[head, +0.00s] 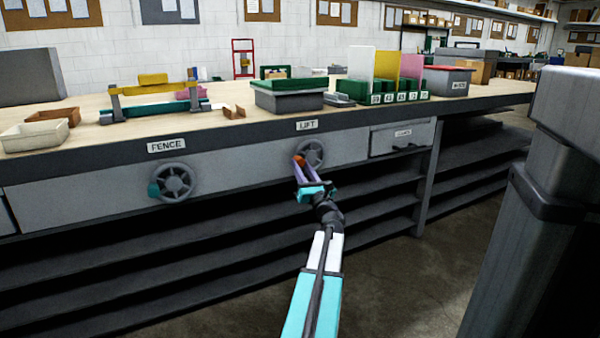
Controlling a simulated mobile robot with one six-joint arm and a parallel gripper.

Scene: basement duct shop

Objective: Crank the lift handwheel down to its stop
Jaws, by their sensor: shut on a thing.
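The lift handwheel (314,151) is a grey spoked wheel on the bench's front panel, under a white LIFT label (307,125). My gripper (298,164), with purple fingers, is at the wheel's lower left rim. It is shut on the wheel's orange crank knob (299,160). My fingers and wrist hide part of the wheel's left and lower side. The wheel's stop cannot be made out. A similar grey handwheel (178,183) with a teal knob (154,190) sits to the left under a FENCE label (166,146).
The workbench (80,176) spans the view, with open dark shelves (130,265) below. A drawer (392,140) with a handle is right of the lift wheel. Grey trays, coloured dividers and a yellow-and-teal fixture stand on top. Concrete floor (410,290) is clear in front.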

